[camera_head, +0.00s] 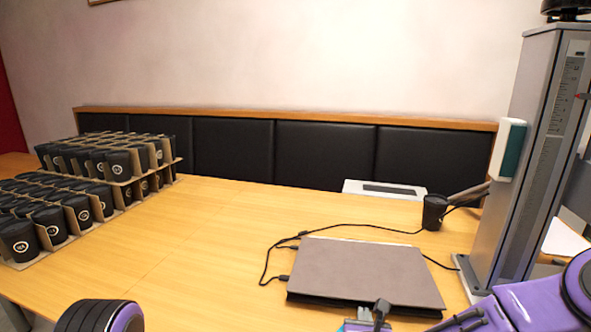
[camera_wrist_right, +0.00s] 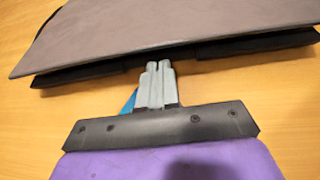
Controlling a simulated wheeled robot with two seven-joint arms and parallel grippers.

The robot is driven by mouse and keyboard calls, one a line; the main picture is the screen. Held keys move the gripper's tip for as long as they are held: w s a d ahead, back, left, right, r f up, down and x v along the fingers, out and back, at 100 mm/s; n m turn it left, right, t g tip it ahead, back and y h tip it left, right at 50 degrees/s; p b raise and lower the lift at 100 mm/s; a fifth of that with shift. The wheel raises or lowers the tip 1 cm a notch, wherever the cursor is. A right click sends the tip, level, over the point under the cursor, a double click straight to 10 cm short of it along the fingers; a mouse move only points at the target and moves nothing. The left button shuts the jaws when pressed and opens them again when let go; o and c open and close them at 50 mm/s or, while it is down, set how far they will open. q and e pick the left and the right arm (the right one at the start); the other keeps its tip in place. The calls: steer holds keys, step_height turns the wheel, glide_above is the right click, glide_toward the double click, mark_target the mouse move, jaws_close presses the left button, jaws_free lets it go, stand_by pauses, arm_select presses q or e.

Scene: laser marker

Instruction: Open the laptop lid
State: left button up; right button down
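The laptop (camera_head: 365,270), with a grey-brown lid, lies on the wooden table at the front right of the head view. Its lid is down over the dark base, and I cannot tell whether it is slightly raised. In the right wrist view the lid (camera_wrist_right: 170,28) fills the top, with the dark front edge below it. My right gripper (camera_wrist_right: 158,66) has its grey fingertips together at the middle of that front edge; whether they touch it is unclear. In the head view the right gripper (camera_head: 368,318) is partly cut off at the bottom. My left gripper is out of view.
Black cables run beside the laptop. A black cup (camera_head: 434,212) and a white device (camera_head: 384,189) stand behind it. The tall grey marker column (camera_head: 528,150) is at right. Trays of black cups (camera_head: 60,205) fill the left. The table's middle is clear.

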mark_target(364, 301)
steer(key=shift+d+f, duration=0.2)
steer(key=shift+f, duration=0.3)
steer(key=shift+r, duration=0.2)
steer(key=shift+r, duration=0.15)
steer(key=shift+w+r+p, duration=0.4)
steer(key=shift+w+p, duration=0.15)
steer(key=shift+p, duration=0.15)
steer(key=shift+w+a+r+p, duration=0.1)
steer(key=shift+r+p, duration=0.6)
steer(key=shift+r, duration=0.5)
steer(key=shift+w+d+r+p, duration=0.1)
steer(key=shift+w+r+p, duration=0.15)
steer(key=shift+r+p, duration=0.45)
steer(key=shift+w+d+r+p, duration=0.1)
steer(key=shift+w+r+p, duration=0.3)
steer(key=shift+r, duration=0.6)
steer(key=shift+w+r+p, duration=0.15)
steer(key=shift+r+p, duration=0.45)
steer(key=shift+r, duration=0.25)
